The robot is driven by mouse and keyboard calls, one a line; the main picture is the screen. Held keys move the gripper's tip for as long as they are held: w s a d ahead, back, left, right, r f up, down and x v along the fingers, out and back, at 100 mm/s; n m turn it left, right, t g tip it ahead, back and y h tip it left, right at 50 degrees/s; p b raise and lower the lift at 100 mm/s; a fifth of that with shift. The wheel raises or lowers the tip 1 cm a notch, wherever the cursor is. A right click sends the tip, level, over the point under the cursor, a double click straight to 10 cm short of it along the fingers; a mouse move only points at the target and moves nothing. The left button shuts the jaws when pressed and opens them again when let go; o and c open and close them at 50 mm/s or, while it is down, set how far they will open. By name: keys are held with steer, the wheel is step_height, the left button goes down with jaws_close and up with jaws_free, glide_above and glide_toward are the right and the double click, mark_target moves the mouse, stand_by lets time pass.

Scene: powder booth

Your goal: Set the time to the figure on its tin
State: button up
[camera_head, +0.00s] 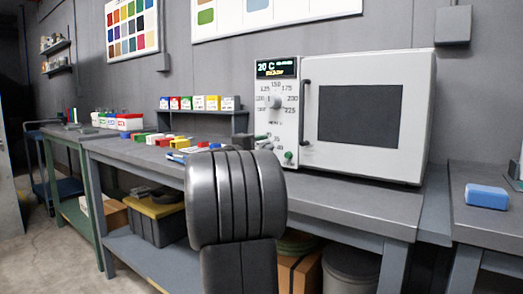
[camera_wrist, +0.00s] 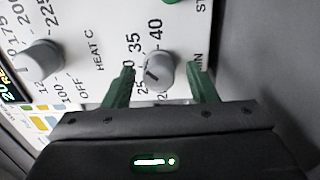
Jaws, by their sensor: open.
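The white oven (camera_head: 310,75) stands on the bench, with a dial panel left of its closed, dark-windowed door. Its display (camera_head: 277,68) reads 20 C above a smaller, illegible line. The grey heat knob (camera_head: 276,101) also shows at left in the wrist view (camera_wrist: 42,58). The grey time knob (camera_wrist: 158,72) has a dark line on its face; 25, 35 and 40 are readable around it. My gripper (camera_wrist: 161,70) is open, its green fingers on either side of that knob with gaps.
Coloured flat pieces (camera_head: 180,141) lie on the bench left of the oven. A green button (camera_head: 289,155) is low on the panel. A blue block (camera_head: 487,196) lies on the right bench. Colour charts (camera_head: 131,28) hang on the wall. The bench front below the oven is clear.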

steer(key=p+v, duration=0.2)
steer(key=v, duration=1.1)
steer(key=shift+s+p, duration=0.2)
steer(key=shift+p, duration=0.1)
steer(key=b+x, duration=0.2)
steer(key=x, duration=1.1)
steer(key=shift+w+d+b, duration=0.15)
steer(key=shift+w+b, duration=0.25)
